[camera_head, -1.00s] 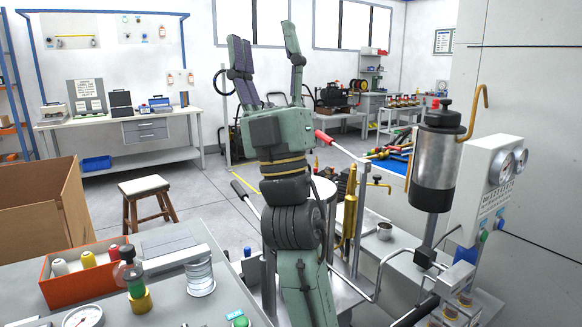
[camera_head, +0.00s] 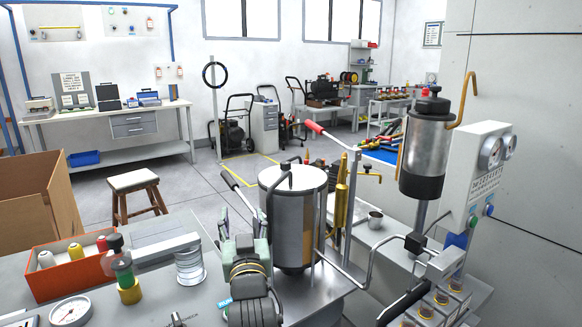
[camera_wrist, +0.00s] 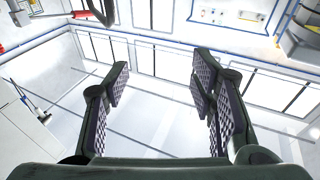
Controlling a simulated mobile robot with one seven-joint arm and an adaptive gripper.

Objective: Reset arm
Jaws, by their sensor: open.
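My gripper (camera_head: 238,208) is low in the head view, left of the metal tank, with its fingers pointing up. In the wrist view my gripper (camera_wrist: 160,84) has its two ridged pads well apart with nothing between them. The rest of my arm is mostly below the lower edge of the head view. Whether the gripper touches the tank or bench cannot be told.
The metal tank (camera_head: 292,215) with a red-handled lever (camera_head: 314,128) stands close right of my gripper. A cylinder (camera_head: 424,150) and gauge panel (camera_head: 478,180) are further right. An orange box (camera_head: 70,268) and pressure gauge (camera_head: 70,311) lie left. Open floor lies behind.

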